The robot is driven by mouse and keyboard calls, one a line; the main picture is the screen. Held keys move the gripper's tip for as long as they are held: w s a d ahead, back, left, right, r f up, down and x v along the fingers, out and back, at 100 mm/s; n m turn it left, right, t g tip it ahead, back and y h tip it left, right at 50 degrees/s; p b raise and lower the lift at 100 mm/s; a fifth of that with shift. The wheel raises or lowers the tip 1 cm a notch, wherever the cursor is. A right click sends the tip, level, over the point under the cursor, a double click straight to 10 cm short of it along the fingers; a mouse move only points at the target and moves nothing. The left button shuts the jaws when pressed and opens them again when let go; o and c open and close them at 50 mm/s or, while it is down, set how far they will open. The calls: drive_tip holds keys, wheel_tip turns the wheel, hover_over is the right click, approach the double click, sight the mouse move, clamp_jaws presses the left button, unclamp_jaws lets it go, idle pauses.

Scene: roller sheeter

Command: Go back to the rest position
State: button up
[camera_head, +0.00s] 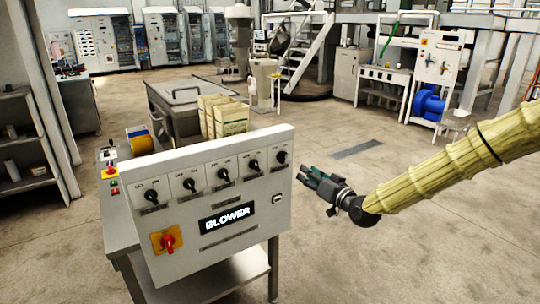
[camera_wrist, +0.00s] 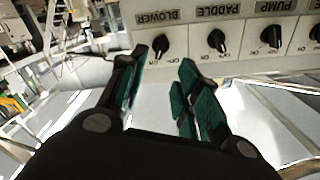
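My gripper (camera_head: 318,182) is to the right of the white control panel (camera_head: 180,222), apart from it. In the wrist view my gripper (camera_wrist: 164,60) has its two dark green fingers spread, with nothing between them. The panel carries a row of several black knobs and a "BLOWER" sign (camera_head: 227,217). The wrist view shows a blower knob (camera_wrist: 160,45), a paddle knob (camera_wrist: 217,41) and a pump knob (camera_wrist: 271,37) beyond the fingertips. My arm comes in from the right edge in a pale yellow sleeve.
A red switch on a yellow plate (camera_head: 168,241) is at the panel's lower left. Behind the panel are tan boxes (camera_head: 224,116) and a metal tank (camera_head: 190,95). A blue motor (camera_head: 428,104) stands at the back right. The floor (camera_head: 345,265) below my arm is clear.

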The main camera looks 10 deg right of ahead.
drive_tip(key=s+a+f+g+h+p, duration=0.1)
drive_tip(key=s+a+f+g, duration=0.2)
drive_tip(key=s+f, duration=0.45)
drive_tip(key=s+a+f+g, duration=0.3)
drive_tip(key=s+f, duration=0.2)
drive_tip(key=f, duration=0.6)
drive_tip(key=s+a+f+g+h+p, duration=0.15)
drive_tip(key=s+a+f, duration=0.35)
drive_tip(key=f, duration=0.5)
drive_tip(key=s+f+g+h, duration=0.1)
drive_tip(key=s+f+g, duration=0.2)
drive_tip(key=s, duration=0.8)
drive_tip(key=s+d+f+g+h, duration=0.1)
drive_tip(key=s+f+g, duration=0.2)
drive_tip(key=s, duration=0.9)
drive_tip(key=s+d+f+g+h, duration=0.1)
drive_tip(key=s+f+g, duration=0.2)
drive_tip(key=s+f, duration=0.4)
drive_tip(key=s, duration=0.4)
drive_tip(key=shift+s+h+p, duration=0.2)
drive_tip(key=shift+h+p, duration=0.15)
drive_tip(key=shift+p, duration=0.05)
drive_tip(key=shift+g, duration=0.25)
